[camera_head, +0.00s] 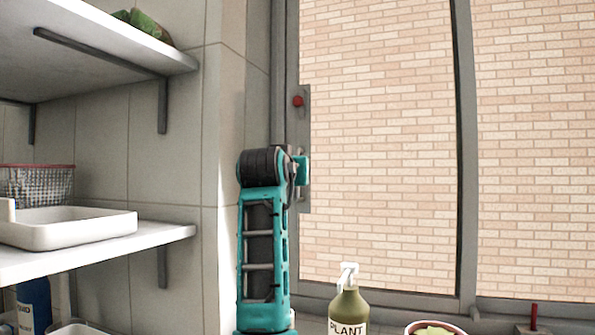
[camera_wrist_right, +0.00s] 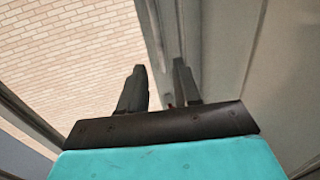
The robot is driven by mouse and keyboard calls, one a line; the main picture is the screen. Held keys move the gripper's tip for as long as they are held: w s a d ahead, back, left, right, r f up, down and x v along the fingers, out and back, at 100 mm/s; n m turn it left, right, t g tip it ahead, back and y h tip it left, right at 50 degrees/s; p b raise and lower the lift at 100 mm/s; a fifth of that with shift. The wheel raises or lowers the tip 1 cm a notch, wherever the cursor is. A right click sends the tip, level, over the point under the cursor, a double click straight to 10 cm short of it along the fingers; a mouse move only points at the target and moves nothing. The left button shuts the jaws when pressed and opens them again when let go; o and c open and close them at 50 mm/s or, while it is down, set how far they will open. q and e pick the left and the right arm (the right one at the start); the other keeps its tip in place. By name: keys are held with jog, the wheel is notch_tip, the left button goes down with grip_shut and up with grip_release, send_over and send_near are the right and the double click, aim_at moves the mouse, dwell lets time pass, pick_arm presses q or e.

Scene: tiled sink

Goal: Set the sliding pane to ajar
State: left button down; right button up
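The sliding pane (camera_head: 380,150) is a large glass pane in a grey frame, with a brick wall seen through it. Its left edge stands close to the left window jamb (camera_head: 279,60); I see no clear gap there. A grey plate (camera_head: 304,120) with a red knob (camera_head: 298,101) is on that left edge. My right gripper (camera_head: 302,169) is at the lower part of this plate, partly hidden by my teal arm. In the right wrist view, its two fingers (camera_wrist_right: 160,70) are apart, beside a grey frame edge (camera_wrist_right: 152,40). Contact cannot be told. My left gripper is not in view.
Wall shelves on the left hold a white tray (camera_head: 75,229) and a wire basket (camera_head: 38,185). A green pump bottle (camera_head: 349,308) and a bowl (camera_head: 435,329) stand below the window. A vertical grey post (camera_head: 466,150) divides the window.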

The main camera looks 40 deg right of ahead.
jog(key=p, duration=0.2)
send_over(298, 194)
jog(key=shift+w+d, duration=0.2)
jog(key=shift+w, duration=0.1)
grip_shut()
dwell(0.4)
